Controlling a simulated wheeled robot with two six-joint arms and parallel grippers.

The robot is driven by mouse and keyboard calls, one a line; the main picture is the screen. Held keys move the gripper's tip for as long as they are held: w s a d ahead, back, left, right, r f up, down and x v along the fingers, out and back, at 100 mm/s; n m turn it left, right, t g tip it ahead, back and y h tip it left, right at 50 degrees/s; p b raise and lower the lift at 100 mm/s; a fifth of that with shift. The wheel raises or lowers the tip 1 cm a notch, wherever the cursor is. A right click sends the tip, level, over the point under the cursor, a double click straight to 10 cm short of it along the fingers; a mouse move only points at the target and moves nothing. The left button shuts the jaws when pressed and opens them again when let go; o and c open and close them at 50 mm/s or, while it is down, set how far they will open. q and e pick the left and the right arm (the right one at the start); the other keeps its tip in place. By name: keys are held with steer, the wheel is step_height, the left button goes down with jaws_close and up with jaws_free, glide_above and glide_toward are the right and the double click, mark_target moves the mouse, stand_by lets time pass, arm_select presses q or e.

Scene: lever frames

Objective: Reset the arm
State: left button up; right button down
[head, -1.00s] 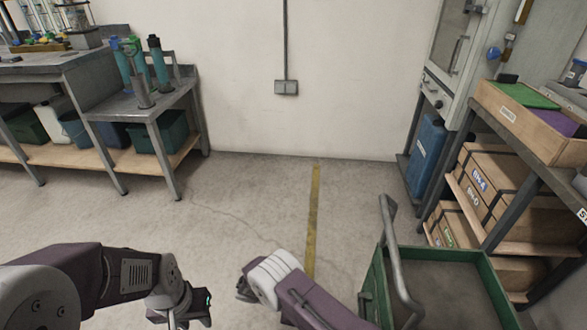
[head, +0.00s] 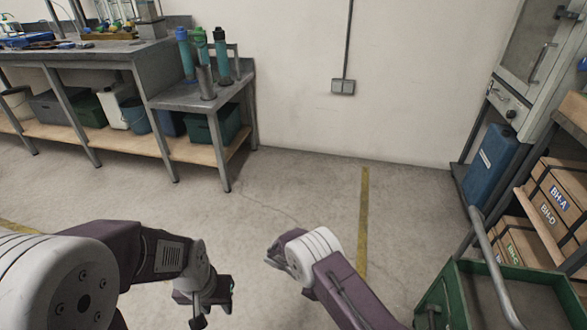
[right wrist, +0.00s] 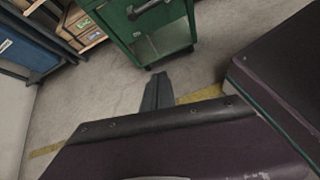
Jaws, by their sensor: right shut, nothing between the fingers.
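My left gripper (head: 212,300) is at the bottom of the head view, over the floor, with nothing visible in it. The picture does not settle how far apart its fingers are. My right arm comes in from the lower right in the head view, its white and purple links bent, and its gripper fingers are not clear there. In the right wrist view my right gripper (right wrist: 157,92) shows its dark fingers together, with nothing between them, over the floor. No task object is in either gripper.
A green cart (head: 468,292) with a metal handle stands close at the lower right. A shelf with boxes (head: 556,190) and a blue container (head: 492,163) are at right. A metal workbench (head: 138,60) stands at left. The floor between (head: 300,190) is clear, with a yellow line (head: 364,215).

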steer(key=d+r+m+y, duration=0.2)
steer(key=d+r+m, duration=0.1)
steer(key=r, duration=0.5)
steer(key=d+r+m+y, duration=0.2)
steer(key=d+r, duration=0.1)
steer(key=r, duration=0.4)
steer(key=s+a+r+m+t+y, duration=0.25)
steer(key=s+m+y, duration=0.4)
steer(key=s, duration=0.55)
step_height(320, 180, up, 36)
steer(key=w+m+t+p, duration=0.1)
steer(key=p, duration=3.6)
steer(key=shift+w+a+r+m+p, duration=0.15)
steer(key=shift+w+a+m+p, duration=0.05)
steer(key=shift+a+m+p, duration=0.2)
